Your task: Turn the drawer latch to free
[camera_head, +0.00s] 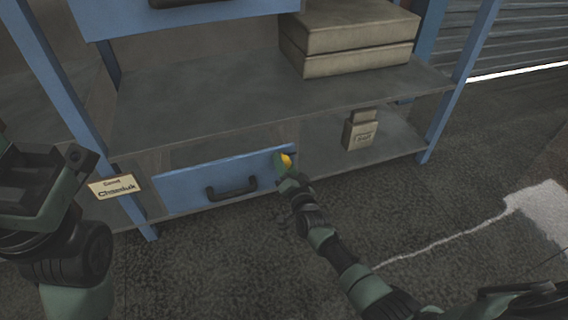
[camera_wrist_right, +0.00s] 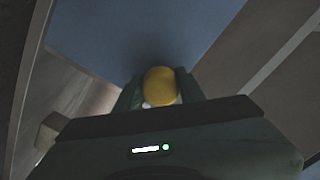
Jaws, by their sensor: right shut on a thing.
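The drawer latch is a yellow knob (camera_head: 287,160) at the right end of the blue drawer front (camera_head: 200,184) on the lower shelf. In the right wrist view the round yellow latch (camera_wrist_right: 160,86) sits between the fingers, against the blue drawer face. My right gripper (camera_head: 284,166) is shut on the latch. The drawer has a dark handle (camera_head: 232,188) left of the latch. My left gripper (camera_head: 40,170) is at the left edge of the head view, away from the drawer; its jaw state is unclear.
A tan label sign (camera_head: 114,187) stands left of the drawer. A small tan package (camera_head: 360,130) sits on the lower shelf to the right. Stacked boxes (camera_head: 345,40) lie on the upper shelf (camera_head: 190,95). The floor in front is mostly open, with a pale spill (camera_head: 535,205) at right.

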